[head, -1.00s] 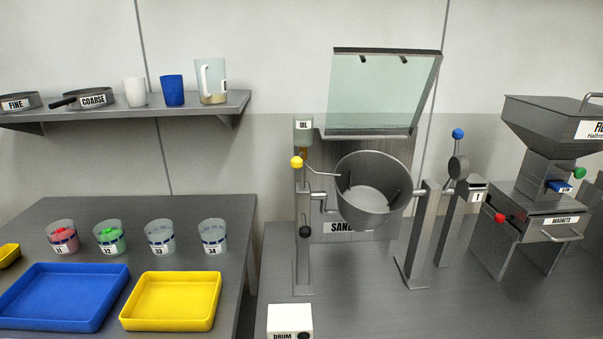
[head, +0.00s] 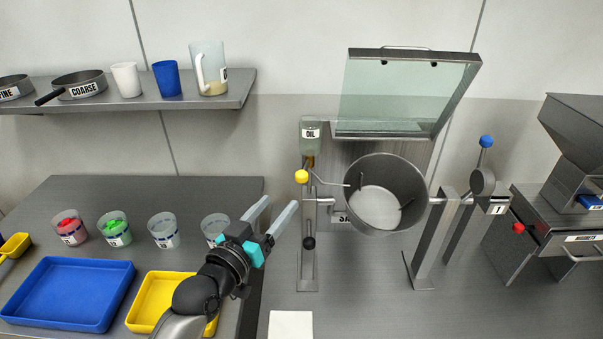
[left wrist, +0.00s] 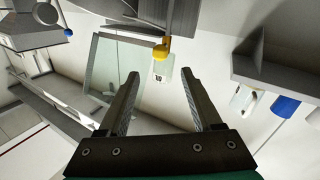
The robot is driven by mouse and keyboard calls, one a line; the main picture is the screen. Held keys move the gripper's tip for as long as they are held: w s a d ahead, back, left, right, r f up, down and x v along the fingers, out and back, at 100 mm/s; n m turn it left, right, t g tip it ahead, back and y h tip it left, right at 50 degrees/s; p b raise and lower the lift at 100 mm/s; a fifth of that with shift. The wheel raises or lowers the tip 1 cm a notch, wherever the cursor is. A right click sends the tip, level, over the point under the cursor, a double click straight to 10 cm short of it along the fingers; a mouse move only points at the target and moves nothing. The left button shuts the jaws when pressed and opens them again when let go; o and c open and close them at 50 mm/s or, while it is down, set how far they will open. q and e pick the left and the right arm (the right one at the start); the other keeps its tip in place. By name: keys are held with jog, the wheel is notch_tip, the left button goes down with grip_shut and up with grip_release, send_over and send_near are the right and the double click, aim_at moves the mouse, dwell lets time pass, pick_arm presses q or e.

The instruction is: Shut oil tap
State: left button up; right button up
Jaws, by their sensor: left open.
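The oil tap has a yellow knob (head: 301,177) below the bottle labelled OIL (head: 310,135), left of the metal drum (head: 383,195). A thin spout runs from the tap to the drum's rim. In the left wrist view the yellow knob (left wrist: 162,45) and the pale bottle (left wrist: 162,72) show beyond and between my fingers. My left gripper (head: 280,203) is open and empty. In the head view it appears below and left of the knob, apart from it. It also shows in the left wrist view (left wrist: 160,73). My right gripper is not in view.
The tilted glass hood (head: 405,95) is raised above the drum. A post with a black knob (head: 308,243) stands below the tap. Cups, a blue tray (head: 68,293) and a yellow tray (head: 150,300) are on the left table. A shelf (head: 235,95) with a jug hangs behind.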

aim_at(298, 180)
pick_arm(q)
jog(key=x, duration=1.1)
jog(key=shift+w+d, duration=0.2)
jog(key=shift+w, duration=0.1)
jog(key=shift+c, duration=0.3)
grip_shut()
dwell(0.7)
